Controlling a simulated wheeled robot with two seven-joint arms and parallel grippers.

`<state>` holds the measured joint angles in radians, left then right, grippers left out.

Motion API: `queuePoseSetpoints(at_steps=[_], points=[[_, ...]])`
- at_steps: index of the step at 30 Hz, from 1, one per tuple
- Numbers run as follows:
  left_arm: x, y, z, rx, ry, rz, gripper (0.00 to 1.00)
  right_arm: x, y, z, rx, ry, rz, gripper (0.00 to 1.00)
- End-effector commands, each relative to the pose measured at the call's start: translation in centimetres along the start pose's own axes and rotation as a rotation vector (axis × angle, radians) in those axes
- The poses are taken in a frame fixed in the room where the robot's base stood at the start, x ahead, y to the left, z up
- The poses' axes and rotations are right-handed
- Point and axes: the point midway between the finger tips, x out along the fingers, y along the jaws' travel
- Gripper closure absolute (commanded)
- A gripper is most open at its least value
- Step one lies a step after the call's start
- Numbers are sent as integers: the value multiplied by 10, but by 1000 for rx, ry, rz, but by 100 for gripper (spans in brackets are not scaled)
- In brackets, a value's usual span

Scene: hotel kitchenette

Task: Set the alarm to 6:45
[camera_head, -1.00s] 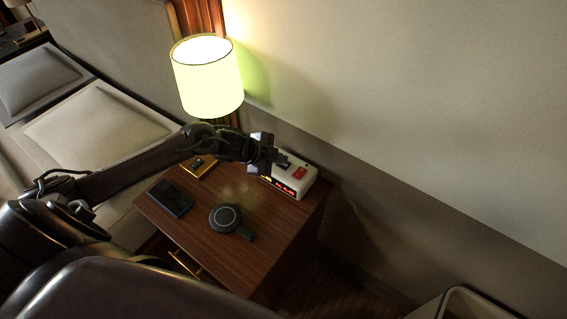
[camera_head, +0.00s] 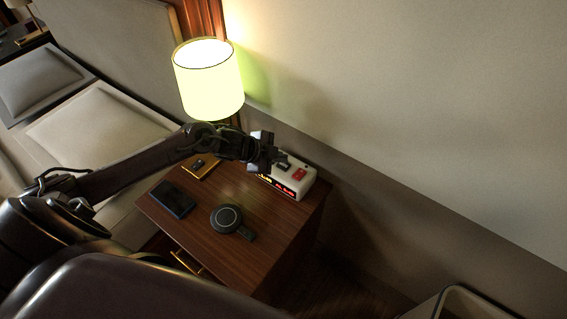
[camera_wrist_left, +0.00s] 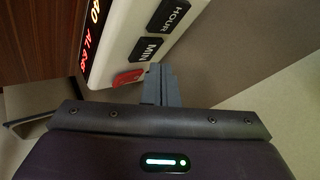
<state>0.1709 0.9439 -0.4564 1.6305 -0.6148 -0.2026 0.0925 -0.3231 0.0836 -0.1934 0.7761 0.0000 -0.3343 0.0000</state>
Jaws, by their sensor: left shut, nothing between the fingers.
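The white alarm clock (camera_head: 306,186) stands on the wooden nightstand near the wall, its lit display facing the front. In the left wrist view its top (camera_wrist_left: 118,52) carries a black HOUR button (camera_wrist_left: 168,15), a black MIN button (camera_wrist_left: 147,49) and a red button (camera_wrist_left: 128,78). The red display (camera_wrist_left: 91,35) is seen at a steep angle and partly cut off; "AL" is legible, the full time is not. My left gripper (camera_head: 279,160) is shut and empty over the clock's top. In the wrist view its fingertips (camera_wrist_left: 157,72) appear beside the red button, just below MIN; contact cannot be told.
The nightstand (camera_head: 200,232) also holds a dark phone-like slab (camera_head: 172,199), a round black device (camera_head: 227,219) and a small gold-edged tray (camera_head: 197,173). A lit lamp (camera_head: 209,80) stands behind my left wrist. The wall (camera_head: 420,110) is close behind the clock.

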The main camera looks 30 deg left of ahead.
Motion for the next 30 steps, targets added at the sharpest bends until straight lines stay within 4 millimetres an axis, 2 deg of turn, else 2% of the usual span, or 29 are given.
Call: queuePoseSetpoints(at_steps=[5,19,30], points=[[-3,-2,-2,0,0,0,100,-4,0,0,0,0,0,64],[-34,-25,-25,0,0,0,100,-48,0,-5,0,0,-1,64],[-35,-25,-25,0,0,0,100,-49,0,-5,0,0,0,64]])
